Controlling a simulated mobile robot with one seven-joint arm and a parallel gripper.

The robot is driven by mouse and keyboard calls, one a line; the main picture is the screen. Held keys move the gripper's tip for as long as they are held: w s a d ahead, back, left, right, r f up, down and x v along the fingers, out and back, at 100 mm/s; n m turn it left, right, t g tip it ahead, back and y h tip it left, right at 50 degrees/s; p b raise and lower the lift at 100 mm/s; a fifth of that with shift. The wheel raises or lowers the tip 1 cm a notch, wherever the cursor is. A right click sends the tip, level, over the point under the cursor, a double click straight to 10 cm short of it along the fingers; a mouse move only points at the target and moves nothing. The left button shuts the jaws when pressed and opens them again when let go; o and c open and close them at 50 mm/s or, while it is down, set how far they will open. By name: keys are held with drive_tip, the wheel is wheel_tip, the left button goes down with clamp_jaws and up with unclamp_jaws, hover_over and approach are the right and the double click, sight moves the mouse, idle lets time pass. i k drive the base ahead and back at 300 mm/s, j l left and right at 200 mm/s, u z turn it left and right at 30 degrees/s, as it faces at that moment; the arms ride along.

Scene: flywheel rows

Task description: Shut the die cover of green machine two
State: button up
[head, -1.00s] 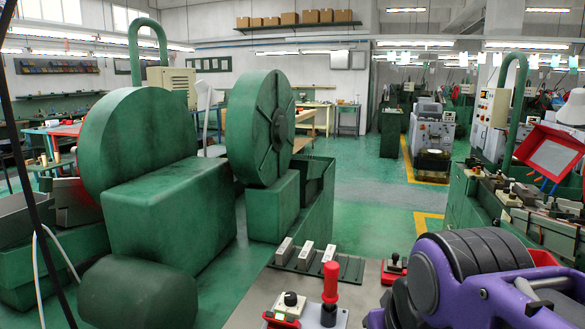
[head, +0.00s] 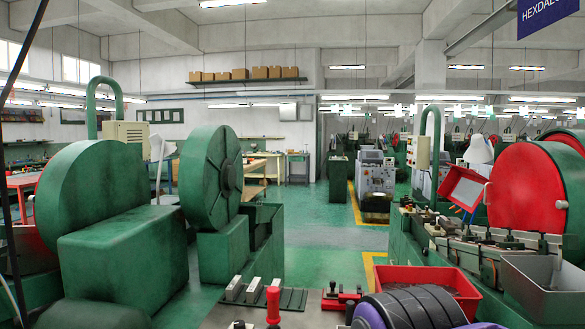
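Two green machines stand left and right, and no number shows to tell which is machine two. The left green machine (head: 120,250) has two big green wheels, the nearer-right wheel (head: 208,176) facing the aisle. The right green machine (head: 408,250) carries a large red disc (head: 525,188) with a handle on its rim side, and a tilted red-framed panel (head: 465,188) in front of it. I cannot tell which of these parts is the die cover, or whether it is open. My gripper is not in view; only a purple and dark arm part of mine shows at the bottom.
A red bin (head: 440,284) and a grey metal tray (head: 545,275) sit at the right machine's near side. A bench with a red-knobbed lever (head: 273,303) is at the bottom middle. The green floor aisle (head: 320,238) between the machines is clear.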

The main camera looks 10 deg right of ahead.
sight(467, 191)
drive_tip(key=k+z, duration=0.15)
drive_tip(key=z, duration=0.9)
drive_tip(key=l+z, duration=0.15)
drive_tip(key=z, duration=2.45)
drive_tip(key=i+j, duration=0.2)
drive_tip(key=i, duration=0.25)
drive_tip(key=i+j+z, duration=0.15)
drive_tip(key=i, duration=0.35)
drive_tip(key=i+l+u, duration=0.1)
drive_tip(key=i+u, duration=0.15)
drive_tip(key=i, duration=2.05)
drive_tip(key=i+u, duration=0.35)
drive_tip(key=i, duration=0.15)
drive_tip(key=i+l+u, duration=0.1)
drive_tip(key=i+u, duration=0.2)
drive_tip(key=i, duration=0.2)
drive_tip(key=i+u, duration=0.35)
drive_tip(key=i, duration=0.15)
drive_tip(key=i+u, duration=0.4)
drive_tip(key=i, duration=0.1)
